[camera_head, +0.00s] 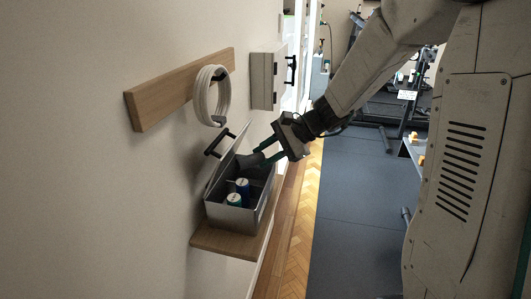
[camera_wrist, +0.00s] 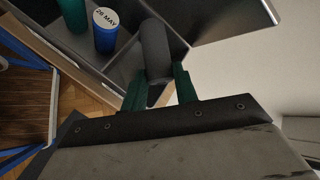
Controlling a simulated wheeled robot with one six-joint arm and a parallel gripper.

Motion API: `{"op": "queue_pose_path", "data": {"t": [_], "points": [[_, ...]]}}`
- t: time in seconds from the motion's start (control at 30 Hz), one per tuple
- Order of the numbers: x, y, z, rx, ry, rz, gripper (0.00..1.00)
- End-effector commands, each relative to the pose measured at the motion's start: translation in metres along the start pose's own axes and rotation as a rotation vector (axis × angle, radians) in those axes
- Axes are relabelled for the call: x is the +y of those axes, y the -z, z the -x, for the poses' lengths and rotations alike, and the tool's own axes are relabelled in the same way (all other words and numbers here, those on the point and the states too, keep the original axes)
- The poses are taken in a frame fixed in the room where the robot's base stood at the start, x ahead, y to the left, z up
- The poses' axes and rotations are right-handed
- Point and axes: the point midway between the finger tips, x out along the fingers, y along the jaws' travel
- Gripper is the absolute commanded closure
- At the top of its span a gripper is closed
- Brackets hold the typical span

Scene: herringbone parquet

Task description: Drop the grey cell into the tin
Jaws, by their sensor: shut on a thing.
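The grey cell (camera_wrist: 155,48) is a dark cylinder between the green fingers of my gripper (camera_wrist: 161,78) in the wrist view. In the camera_head view my gripper (camera_head: 263,155) reaches in from the right at the tin's far end, shut on the cell (camera_head: 249,159). The tin (camera_head: 228,218) is an open metal box with dividers and its lid raised on the left. The cell is over or partly within the far compartment; its depth there is unclear. A blue cell (camera_wrist: 106,36) with a white top marked "26 MAY" and a teal cell (camera_wrist: 73,15) stand in the tin.
The tin sits on a wooden wall shelf (camera_head: 220,242). Above it are a wooden rail (camera_head: 150,103) with a white coil (camera_head: 200,98) and a pale wall box (camera_head: 263,80). The raised lid (camera_head: 222,172) is close to my gripper. Parquet and dark mats lie right of the shelf.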

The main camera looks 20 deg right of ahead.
Motion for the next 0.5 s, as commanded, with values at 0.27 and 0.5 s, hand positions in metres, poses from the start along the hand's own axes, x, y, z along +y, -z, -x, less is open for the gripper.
{"op": "queue_pose_path", "data": {"t": [0.27, 0.5], "points": [[0.0042, 0.0034, -0.0036, 0.001, -0.002, -0.002, 0.62], [0.0005, -0.0011, 0.0015, 0.002, -0.004, 0.000, 0.62]]}}
